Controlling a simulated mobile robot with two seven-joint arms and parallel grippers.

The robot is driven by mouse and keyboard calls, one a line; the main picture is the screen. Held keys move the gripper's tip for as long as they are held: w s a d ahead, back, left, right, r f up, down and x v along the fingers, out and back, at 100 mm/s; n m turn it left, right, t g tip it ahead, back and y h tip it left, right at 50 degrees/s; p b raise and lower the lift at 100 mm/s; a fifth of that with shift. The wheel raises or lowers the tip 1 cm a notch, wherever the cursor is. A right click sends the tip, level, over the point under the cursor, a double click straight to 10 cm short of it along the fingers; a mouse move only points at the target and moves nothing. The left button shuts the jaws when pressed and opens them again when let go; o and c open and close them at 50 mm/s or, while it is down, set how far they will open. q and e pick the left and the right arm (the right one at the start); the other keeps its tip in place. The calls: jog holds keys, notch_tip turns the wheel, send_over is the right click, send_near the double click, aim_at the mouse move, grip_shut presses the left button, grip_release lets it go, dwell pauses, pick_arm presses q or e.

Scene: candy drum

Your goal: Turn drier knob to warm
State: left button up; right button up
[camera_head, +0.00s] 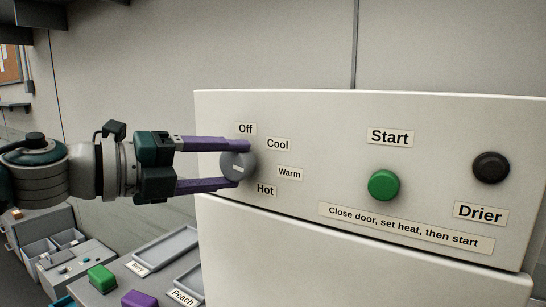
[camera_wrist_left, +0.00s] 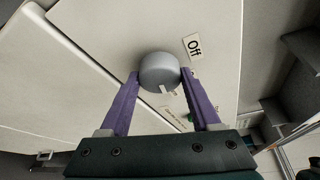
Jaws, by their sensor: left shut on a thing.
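The grey round drier knob (camera_head: 237,167) is on the left of the white drier front (camera_head: 330,125). The labels Off, Cool, Warm (camera_head: 289,173) and Hot curve around its right side. A short white mark shows on the knob face, but which label it points at is hard to tell. My left gripper (camera_head: 242,162) is shut on the knob, one purple finger above it and one below. In the left wrist view the knob (camera_wrist_left: 159,68) sits between the tips of my left gripper (camera_wrist_left: 160,75), with the Off label beside it. My right gripper is not in view.
A green button (camera_head: 384,185) under the Start label and a black round part (camera_head: 491,167) above the Drier label are further right on the panel. Below left are grey trays (camera_head: 166,248), a green block (camera_head: 102,278) and a purple block (camera_head: 139,299).

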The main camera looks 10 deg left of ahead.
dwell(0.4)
pick_arm(q)
jog(key=o, duration=1.4)
jog(key=shift+b+v, duration=2.1)
jog(key=shift+v, duration=2.9)
